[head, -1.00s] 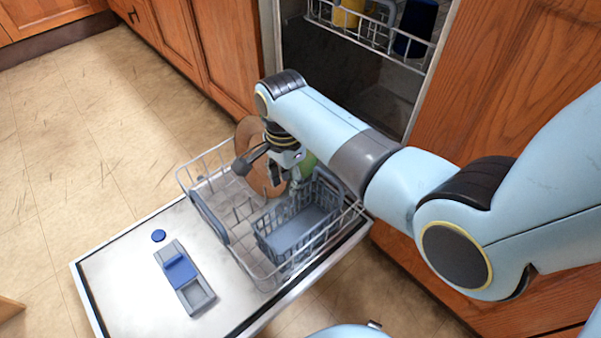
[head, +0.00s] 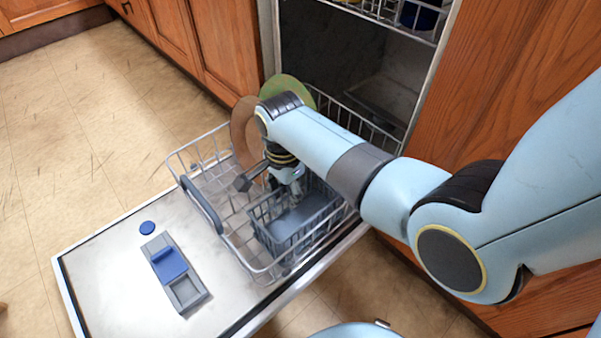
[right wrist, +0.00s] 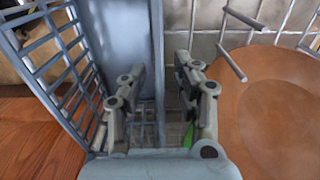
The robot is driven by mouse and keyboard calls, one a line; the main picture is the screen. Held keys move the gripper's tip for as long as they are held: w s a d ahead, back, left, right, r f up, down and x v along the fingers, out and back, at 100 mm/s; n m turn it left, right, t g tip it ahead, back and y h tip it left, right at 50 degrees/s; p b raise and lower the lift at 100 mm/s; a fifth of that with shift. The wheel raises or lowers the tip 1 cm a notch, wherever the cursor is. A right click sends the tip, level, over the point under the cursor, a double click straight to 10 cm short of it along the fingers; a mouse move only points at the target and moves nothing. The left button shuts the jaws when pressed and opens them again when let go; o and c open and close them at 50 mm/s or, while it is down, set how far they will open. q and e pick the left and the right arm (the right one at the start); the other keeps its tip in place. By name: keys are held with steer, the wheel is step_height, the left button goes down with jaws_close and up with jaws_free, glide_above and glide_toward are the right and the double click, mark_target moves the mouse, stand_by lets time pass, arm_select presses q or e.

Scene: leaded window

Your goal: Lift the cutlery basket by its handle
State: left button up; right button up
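The grey-blue cutlery basket (head: 265,238) stands in the right part of the pulled-out lower rack, with lattice sides and a smooth panel. My right gripper (head: 295,198) points down at the basket's far side, its fingers partly hidden by my arm. In the right wrist view, the gripper (right wrist: 161,82) has its fingers apart. I cannot make out the handle clearly or tell whether a finger touches the basket. My left gripper is not in view.
The wire rack (head: 187,160) rests over the open dishwasher door (head: 110,275). A brown plate (head: 240,128) and a green plate (head: 295,90) stand behind my gripper. Wooden cabinets (head: 215,50) flank the dishwasher. The upper rack (head: 385,15) is above.

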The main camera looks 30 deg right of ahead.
jaws_close()
steer(key=shift+r, duration=0.15)
stand_by(0.4)
